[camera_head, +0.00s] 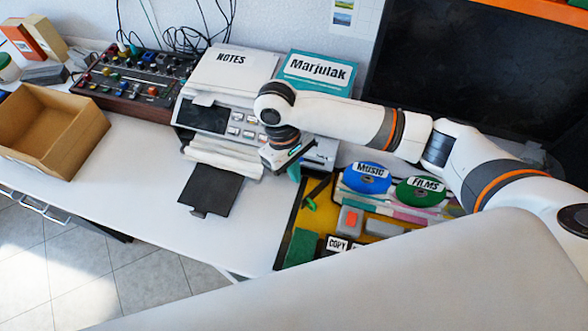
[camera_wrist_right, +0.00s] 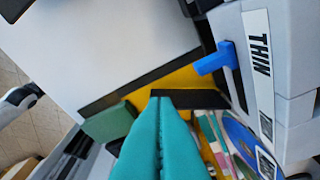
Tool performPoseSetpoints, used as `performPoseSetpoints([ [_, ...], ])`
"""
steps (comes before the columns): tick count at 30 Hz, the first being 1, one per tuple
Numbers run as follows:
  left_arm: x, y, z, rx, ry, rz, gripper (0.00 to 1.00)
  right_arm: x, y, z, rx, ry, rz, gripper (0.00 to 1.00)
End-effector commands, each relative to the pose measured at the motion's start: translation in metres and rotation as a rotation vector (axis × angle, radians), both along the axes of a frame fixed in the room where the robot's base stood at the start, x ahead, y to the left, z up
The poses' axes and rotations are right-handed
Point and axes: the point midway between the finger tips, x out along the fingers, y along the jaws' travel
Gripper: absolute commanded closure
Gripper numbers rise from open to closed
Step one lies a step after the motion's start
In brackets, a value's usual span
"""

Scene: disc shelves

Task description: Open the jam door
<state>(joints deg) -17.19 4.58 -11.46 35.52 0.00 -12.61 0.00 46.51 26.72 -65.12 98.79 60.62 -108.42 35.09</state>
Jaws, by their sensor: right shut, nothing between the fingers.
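The grey-white printer (camera_head: 228,92) stands on the desk under a sheet marked NOTES (camera_head: 230,62). Its right side is partly hidden by my right arm. No part reading "jam" is legible, so I cannot tell which panel is the jam door. In the right wrist view a blue lever (camera_wrist_right: 214,59) sticks out of the printer's pale side panel (camera_wrist_right: 228,18), beside a label reading THIN (camera_wrist_right: 259,58). My right gripper (camera_head: 295,170), with teal fingers, is shut and empty beside the printer's right side. Its fingers (camera_wrist_right: 160,100) are pressed together below the lever, apart from it.
A yellow mat (camera_head: 290,225) right of the printer holds a blue MUSIC disc (camera_head: 366,177), a green FILMS disc (camera_head: 420,190) and blocks. A black flap (camera_head: 212,188) juts from the printer's front. A cardboard box (camera_head: 50,130) and mixer (camera_head: 135,82) stand left. The desk's front left is clear.

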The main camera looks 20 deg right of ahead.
Motion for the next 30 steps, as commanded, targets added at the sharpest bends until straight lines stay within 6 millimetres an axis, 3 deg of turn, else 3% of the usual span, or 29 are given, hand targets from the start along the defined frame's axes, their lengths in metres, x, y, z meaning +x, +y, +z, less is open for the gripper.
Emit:
performPoseSetpoints([
  [6,0.0,0.0,0.001,0.0,0.0,0.0,0.71,-0.01,-0.005,-0.04,-0.002,0.004,0.0,1.0],
  [12,0.0,0.0,0.001,0.0,0.0,0.0,0.71,-0.014,-0.007,-0.061,0.0,0.001,0.0,1.0],
  [26,0.001,-0.001,0.002,0.0,0.0,0.0,0.71,-0.015,-0.009,-0.065,-0.001,0.0,0.0,1.0],
  [30,0.002,-0.001,0.01,-0.001,-0.003,0.0,0.71,-0.017,-0.016,-0.062,-0.002,0.0,0.0,1.0],
])
